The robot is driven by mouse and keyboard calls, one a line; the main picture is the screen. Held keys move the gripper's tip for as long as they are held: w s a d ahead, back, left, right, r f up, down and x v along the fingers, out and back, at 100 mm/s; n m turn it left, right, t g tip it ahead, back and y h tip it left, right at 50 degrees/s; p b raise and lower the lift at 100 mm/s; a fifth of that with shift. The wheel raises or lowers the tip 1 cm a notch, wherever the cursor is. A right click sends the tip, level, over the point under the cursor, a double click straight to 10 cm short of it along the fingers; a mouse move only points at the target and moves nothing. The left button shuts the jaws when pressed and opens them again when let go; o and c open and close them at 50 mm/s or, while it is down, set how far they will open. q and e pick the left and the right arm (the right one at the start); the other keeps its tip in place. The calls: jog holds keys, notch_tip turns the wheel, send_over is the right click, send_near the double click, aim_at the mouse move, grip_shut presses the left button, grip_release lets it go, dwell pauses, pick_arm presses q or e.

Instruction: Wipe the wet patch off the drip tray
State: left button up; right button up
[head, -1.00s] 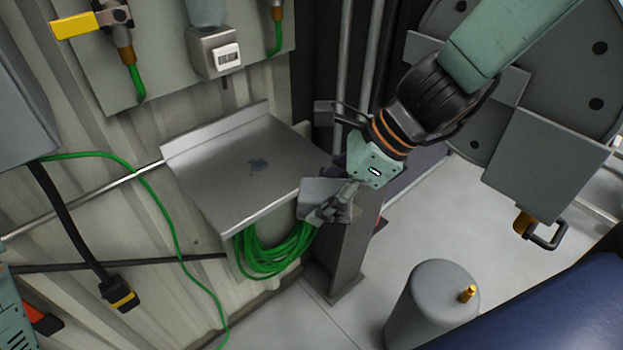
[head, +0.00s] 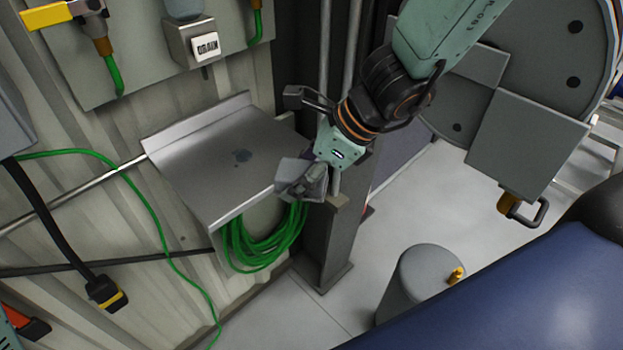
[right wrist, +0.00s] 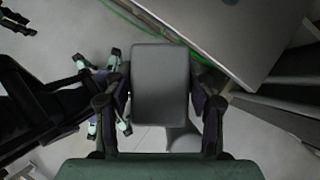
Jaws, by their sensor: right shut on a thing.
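The drip tray (head: 203,178) is a grey metal shelf with a raised back edge on the corrugated wall. My right gripper (head: 302,182) is shut on a grey pad, at the tray's right front corner. In the right wrist view the grey block-like pad (right wrist: 160,85) sits between the two fingers, with the tray (right wrist: 235,35) at upper right. The pad looks beside or over the tray's edge; I cannot tell whether it touches. My left gripper is not in view.
A coiled green hose (head: 262,240) hangs under the tray. A dark post (head: 335,235) stands right of it. A labelled drain box (head: 196,46) is on the wall above. A grey cylinder (head: 415,280) stands on the floor at right. The tray's top is otherwise clear.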

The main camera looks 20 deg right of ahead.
aim_at(296, 159)
jog(key=w, duration=0.3)
jog(key=shift+w+a+f, duration=0.2)
jog(key=shift+a+f, duration=0.2)
jog(key=w, duration=0.2)
jog(key=w+a+f+p, duration=0.1)
jog(key=w, duration=0.1)
jog(key=w+a+p, duration=0.1)
jog(key=w, duration=0.1)
jog(key=shift+w+a+f, duration=0.15)
jog(key=shift+a+f, duration=0.05)
jog(key=shift+f, duration=0.05)
jog(key=w, duration=0.1)
jog(key=w+a, duration=0.1)
jog(key=w+p, duration=0.1)
jog(key=shift+a+f, duration=0.15)
jog(key=shift+f, duration=0.25)
jog(key=shift+w+a+f+p, duration=0.1)
jog(key=shift+w+f+p, duration=0.1)
jog(key=shift+w, duration=0.2)
jog(key=shift+w+a+f+p, duration=0.1)
jog(key=shift+w+p, duration=0.1)
jog(key=shift+w, duration=0.2)
jog(key=shift+a, duration=0.1)
jog(key=shift+w, duration=0.1)
